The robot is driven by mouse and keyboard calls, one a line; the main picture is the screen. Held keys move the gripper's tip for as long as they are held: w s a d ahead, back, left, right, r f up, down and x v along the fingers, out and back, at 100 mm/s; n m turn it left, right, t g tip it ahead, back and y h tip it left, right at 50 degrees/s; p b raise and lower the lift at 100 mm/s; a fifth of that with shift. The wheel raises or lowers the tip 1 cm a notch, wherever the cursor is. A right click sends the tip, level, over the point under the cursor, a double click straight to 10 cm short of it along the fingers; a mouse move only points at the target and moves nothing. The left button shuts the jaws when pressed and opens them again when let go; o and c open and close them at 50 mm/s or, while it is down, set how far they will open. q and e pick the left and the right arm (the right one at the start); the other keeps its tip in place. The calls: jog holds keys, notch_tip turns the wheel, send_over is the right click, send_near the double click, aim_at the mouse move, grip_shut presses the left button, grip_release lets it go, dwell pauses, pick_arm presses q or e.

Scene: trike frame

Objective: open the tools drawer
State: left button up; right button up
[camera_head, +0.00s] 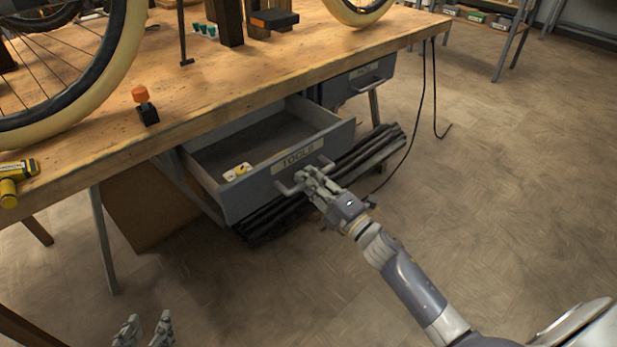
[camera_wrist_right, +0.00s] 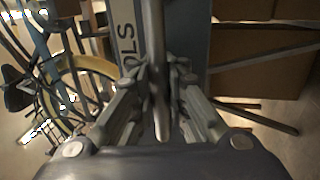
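The grey tools drawer (camera_head: 243,192), labelled TOOLS, is pulled well out from under the workbench, and its inside shows. A small yellow and white item (camera_head: 237,172) lies inside near the front left. The drawer's bar handle (camera_head: 290,187) is on its front face; it also runs upright through the middle of the right wrist view (camera_wrist_right: 157,85). My right gripper (camera_head: 313,183) is at the handle, its fingers closed in on both sides of the bar; it also shows in the wrist view (camera_wrist_right: 160,78). My left gripper (camera_head: 143,330) is low at the bottom left, fingers apart and empty.
The wooden workbench (camera_head: 215,90) carries wheels, a yellow tool (camera_head: 18,180) and an orange-topped black piece (camera_head: 146,105). A second drawer (camera_head: 365,78) is behind, to the right. Dark bars (camera_head: 360,160) lie below the open drawer. The floor to the right is clear.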

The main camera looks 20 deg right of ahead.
jog(key=o, duration=0.4)
jog(key=shift+f, duration=0.1)
jog(key=v, duration=1.2)
jog(key=shift+a, duration=0.1)
